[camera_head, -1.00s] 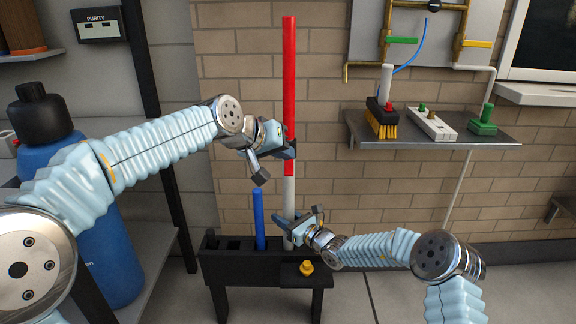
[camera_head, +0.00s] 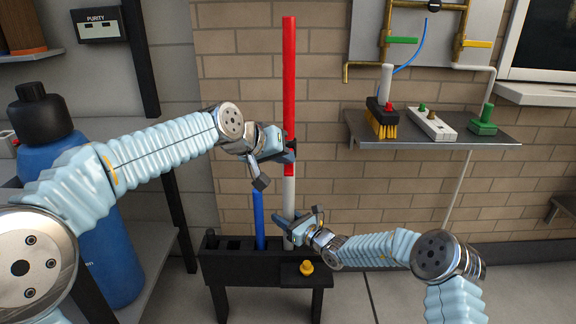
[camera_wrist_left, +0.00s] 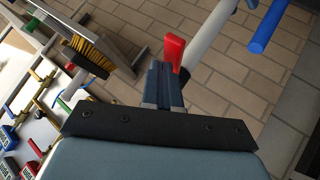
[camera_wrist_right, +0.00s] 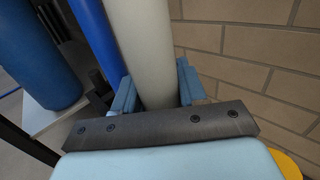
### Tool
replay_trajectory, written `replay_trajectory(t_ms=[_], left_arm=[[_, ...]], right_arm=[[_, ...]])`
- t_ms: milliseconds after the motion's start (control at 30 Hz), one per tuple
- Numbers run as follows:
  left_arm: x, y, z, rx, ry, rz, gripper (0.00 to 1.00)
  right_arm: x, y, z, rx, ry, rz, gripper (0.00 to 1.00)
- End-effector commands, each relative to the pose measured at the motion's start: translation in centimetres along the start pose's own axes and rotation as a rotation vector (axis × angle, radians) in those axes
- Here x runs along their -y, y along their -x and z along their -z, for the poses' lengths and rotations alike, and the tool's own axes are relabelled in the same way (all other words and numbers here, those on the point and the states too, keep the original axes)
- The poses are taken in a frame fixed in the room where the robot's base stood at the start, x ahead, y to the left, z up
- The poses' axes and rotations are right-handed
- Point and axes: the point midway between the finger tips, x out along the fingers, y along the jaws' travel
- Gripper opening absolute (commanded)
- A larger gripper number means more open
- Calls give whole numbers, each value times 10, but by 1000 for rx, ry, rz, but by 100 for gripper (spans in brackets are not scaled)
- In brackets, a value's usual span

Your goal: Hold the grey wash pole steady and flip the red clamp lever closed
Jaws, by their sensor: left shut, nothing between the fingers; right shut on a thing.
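The wash pole stands upright in the head view, grey below (camera_head: 289,195) and red above (camera_head: 289,75). My right gripper (camera_head: 291,224) is shut around its grey lower part, just above the black rack. The right wrist view shows the grey pole (camera_wrist_right: 143,45) between the two fingers. My left gripper (camera_head: 289,150) is shut and empty beside the pole near the red-to-grey join. In the left wrist view the red clamp lever (camera_wrist_left: 174,50) is right by its closed fingertips (camera_wrist_left: 160,75); I cannot tell whether they touch. The fingers partly hide the clamp.
A blue rod (camera_head: 259,220) stands left of the pole in the black rack (camera_head: 225,262), which has a yellow knob (camera_head: 306,267). A wall shelf (camera_head: 480,138) with a brush (camera_head: 382,118) is at right. A big blue bottle (camera_head: 105,250) stands at left.

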Motion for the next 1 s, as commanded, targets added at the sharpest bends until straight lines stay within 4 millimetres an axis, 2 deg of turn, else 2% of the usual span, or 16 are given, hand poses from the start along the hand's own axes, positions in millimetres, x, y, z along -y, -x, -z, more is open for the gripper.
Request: replay_trajectory(t_ms=[1000], left_arm=[[6,-9,-6,1,0,0,0]], right_arm=[[0,0,0,0,0,0,0]])
